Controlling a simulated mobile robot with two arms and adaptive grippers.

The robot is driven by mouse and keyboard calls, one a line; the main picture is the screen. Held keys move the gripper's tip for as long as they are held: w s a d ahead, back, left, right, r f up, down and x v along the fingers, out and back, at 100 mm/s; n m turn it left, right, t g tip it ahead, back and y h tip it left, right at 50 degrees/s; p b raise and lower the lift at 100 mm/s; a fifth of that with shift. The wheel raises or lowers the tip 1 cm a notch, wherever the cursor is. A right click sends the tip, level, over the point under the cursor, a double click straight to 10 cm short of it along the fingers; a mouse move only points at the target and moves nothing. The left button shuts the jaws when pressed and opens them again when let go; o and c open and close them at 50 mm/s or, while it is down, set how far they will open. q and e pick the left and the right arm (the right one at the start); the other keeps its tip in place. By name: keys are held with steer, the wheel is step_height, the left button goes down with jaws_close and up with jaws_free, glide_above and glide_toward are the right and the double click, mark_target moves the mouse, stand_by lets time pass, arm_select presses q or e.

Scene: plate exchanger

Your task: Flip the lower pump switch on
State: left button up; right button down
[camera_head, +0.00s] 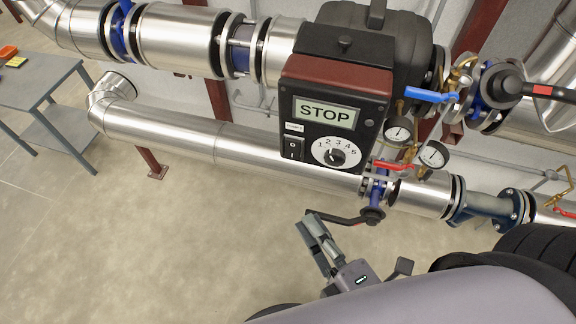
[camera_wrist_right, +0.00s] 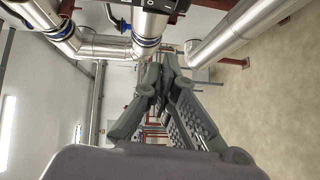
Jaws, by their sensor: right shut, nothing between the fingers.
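The pump control box (camera_head: 336,117) is black with a dark red top and sits in the middle of the head view. Its display (camera_head: 326,113) reads STOP. A black rocker switch (camera_head: 293,147) with white marks is at the box's lower left, beside a round numbered dial (camera_head: 336,152). Which side of the rocker is pressed is too small to tell. My right gripper (camera_head: 309,224) is shut and empty, below the box and apart from the switch. In the wrist view its fingers (camera_wrist_right: 162,70) meet, with part of a dark box (camera_wrist_right: 155,6) beyond at the top edge.
A black-handled valve (camera_head: 345,219) lies close to the right gripper's fingertips. A red lever (camera_head: 393,165), a blue lever (camera_head: 431,95) and gauges (camera_head: 434,154) are right of the box. A silver pipe (camera_head: 215,140) runs behind. The floor at left is clear before a grey table (camera_head: 40,75).

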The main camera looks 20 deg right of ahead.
steer(key=p, duration=0.6)
glide_toward(293, 149)
steer(key=w+a+f, duration=0.1)
steer(key=w+a, duration=0.2)
steer(key=a, duration=0.3)
steer(key=w+d, duration=0.1)
steer(key=w+d+f+p, duration=0.1)
steer(key=w, duration=0.1)
steer(key=shift+d+f+p, duration=0.2)
steer(key=shift+p, duration=0.1)
